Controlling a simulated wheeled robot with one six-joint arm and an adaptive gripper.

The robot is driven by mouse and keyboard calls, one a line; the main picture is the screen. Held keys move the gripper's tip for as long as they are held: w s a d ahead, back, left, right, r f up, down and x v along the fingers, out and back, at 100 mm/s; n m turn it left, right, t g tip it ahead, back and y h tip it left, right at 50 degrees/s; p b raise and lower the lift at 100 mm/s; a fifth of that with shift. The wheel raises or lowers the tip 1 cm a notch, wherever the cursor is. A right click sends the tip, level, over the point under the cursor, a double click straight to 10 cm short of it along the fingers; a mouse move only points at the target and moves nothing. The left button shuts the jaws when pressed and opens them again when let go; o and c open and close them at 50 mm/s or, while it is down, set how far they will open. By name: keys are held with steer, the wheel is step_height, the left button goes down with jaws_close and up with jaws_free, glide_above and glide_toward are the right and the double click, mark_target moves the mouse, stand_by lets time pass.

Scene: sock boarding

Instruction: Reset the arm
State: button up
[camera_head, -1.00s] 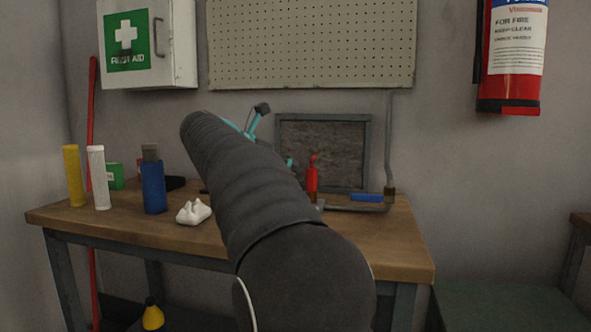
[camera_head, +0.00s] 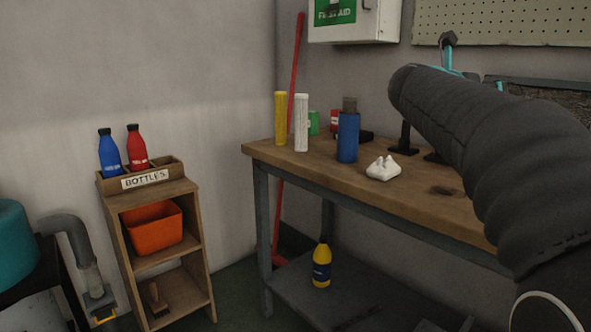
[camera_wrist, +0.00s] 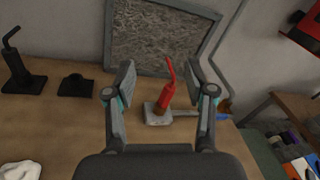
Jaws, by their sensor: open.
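My gripper (camera_wrist: 160,88) is open in the wrist view, with its two fingers apart above the workbench. In the head view my dark, ribbed arm crosses the right side over the workbench (camera_head: 420,192).
A white crumpled item (camera_head: 383,168), blue bottle (camera_head: 348,137), white tube (camera_head: 301,122) and yellow tube (camera_head: 280,118) stand on the bench. A shelf (camera_head: 165,197) labelled BOTTLES holds a blue and a red bottle. An orange bin (camera_head: 152,228) sits below them.

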steer(key=s+a+n+t+y+p, duration=0.1)
steer(key=s+a+n+t+y, duration=0.1)
steer(key=a+n+t+y, duration=1.35)
steer(key=s+a+f+n+g, duration=0.4)
steer(key=a+f+n+g, duration=0.4)
steer(key=n, duration=0.8)
steer(key=s+f+n+g+p, duration=0.2)
steer(key=s+f+n+g, duration=0.8)
steer(key=s+f, duration=1.3)
step_height(320, 180, down, 3)
steer(key=n, duration=0.3)
steer(key=shift+s+d+g, duration=0.1)
steer(key=shift+d+g, duration=0.1)
steer(key=shift+g, duration=0.05)
